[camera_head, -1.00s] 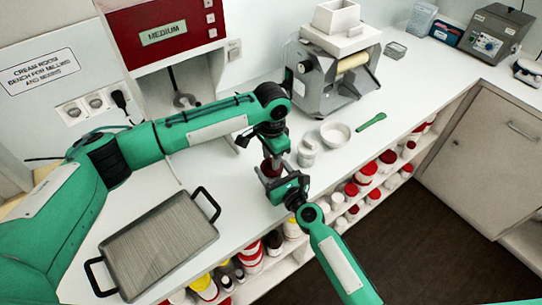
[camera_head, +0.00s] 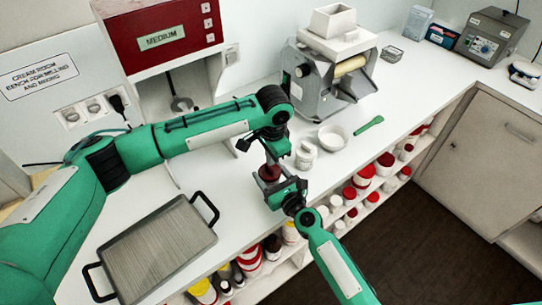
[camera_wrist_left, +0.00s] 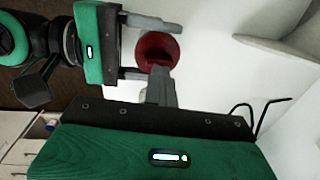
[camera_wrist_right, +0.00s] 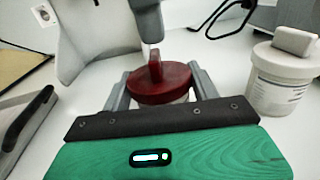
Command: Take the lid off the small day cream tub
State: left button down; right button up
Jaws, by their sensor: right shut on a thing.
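The small tub with a dark red lid (camera_head: 268,172) stands on the bench, mostly hidden in the head view. In the right wrist view the red lid (camera_wrist_right: 165,88) has an upright fin on top, and a strip of pale tub (camera_wrist_right: 178,100) shows below it. My right gripper (camera_wrist_right: 160,92) is shut on the tub, one finger on each side just under the lid. My left gripper (camera_wrist_left: 158,75) is above the lid, its fingers pointing down at the fin. Whether they grip the fin is unclear. The red lid also shows in the left wrist view (camera_wrist_left: 150,45).
A white jar (camera_head: 306,155) with a block-topped lid stands close behind the tub, beside a white dish (camera_head: 333,137) and a green spatula (camera_head: 369,125). A roller mill (camera_head: 318,90) stands behind. A black-handled tray (camera_head: 160,245) lies left. The bench's front edge is near.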

pick_arm(q)
jog(key=shift+r, duration=0.1)
pick_arm(e)
jog(key=shift+s+f, duration=0.1)
jog(key=shift+f, duration=0.15)
pick_arm(q)
jog(key=shift+r, duration=0.95)
pick_arm(e)
jog(key=shift+r, duration=0.1)
pick_arm(q)
notch_tip(320, 180, up, 4)
jog(key=shift+w+a+f, duration=0.1)
jog(key=shift+w, duration=0.05)
pick_arm(e)
jog(key=o, duration=1.5)
jog(key=shift+r, duration=0.1)
jog(key=shift+c, duration=0.2)
